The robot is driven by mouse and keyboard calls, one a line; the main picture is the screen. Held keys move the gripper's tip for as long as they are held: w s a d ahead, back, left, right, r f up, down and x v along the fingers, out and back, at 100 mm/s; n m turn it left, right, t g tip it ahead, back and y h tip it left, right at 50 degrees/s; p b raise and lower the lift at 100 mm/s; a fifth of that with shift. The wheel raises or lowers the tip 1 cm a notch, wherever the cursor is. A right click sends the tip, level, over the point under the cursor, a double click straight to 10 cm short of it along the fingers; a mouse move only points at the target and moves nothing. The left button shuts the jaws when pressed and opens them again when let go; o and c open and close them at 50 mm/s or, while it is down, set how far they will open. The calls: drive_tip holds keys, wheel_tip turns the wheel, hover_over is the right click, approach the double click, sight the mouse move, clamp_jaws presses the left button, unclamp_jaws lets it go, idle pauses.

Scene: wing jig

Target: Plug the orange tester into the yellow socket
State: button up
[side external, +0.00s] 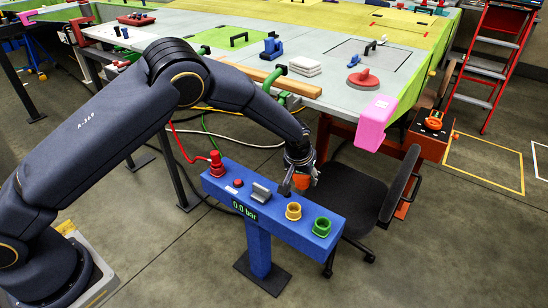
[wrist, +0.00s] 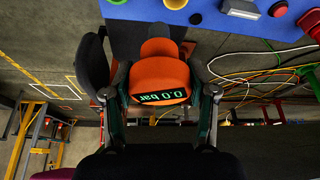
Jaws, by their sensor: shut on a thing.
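My gripper (side external: 300,180) is shut on the orange tester (side external: 302,183), which also shows in the wrist view (wrist: 158,75) between the two fingers (wrist: 162,88). The tester's near end carries a lit "0.0 bar" readout; its narrower far end points toward the blue console. In the wrist view only an edge of the yellow socket (wrist: 175,4) shows at the top.
The blue console (side external: 258,208) also carries a green socket (side external: 322,226), a grey block (side external: 262,192), a red button (side external: 238,183) and a red plug with a hose (side external: 217,162). A black office chair (side external: 350,198) stands close behind. A pink block (side external: 376,122) sits on the bench corner.

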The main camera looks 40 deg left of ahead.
drive_tip(key=w+a+f, duration=0.1)
drive_tip(key=a+f, duration=0.1)
drive_tip(key=f, duration=0.3)
drive_tip(key=w+a+f+n, duration=0.1)
drive_tip(key=w+f, duration=0.1)
drive_tip(key=f, duration=0.4)
drive_tip(key=shift+a, duration=0.35)
drive_tip(key=shift+f, duration=0.3)
idle(0.5)
drive_tip(key=shift+f, duration=0.5)
drive_tip(key=shift+f, duration=1.1)
idle(0.3)
drive_tip(key=o, duration=1.2)
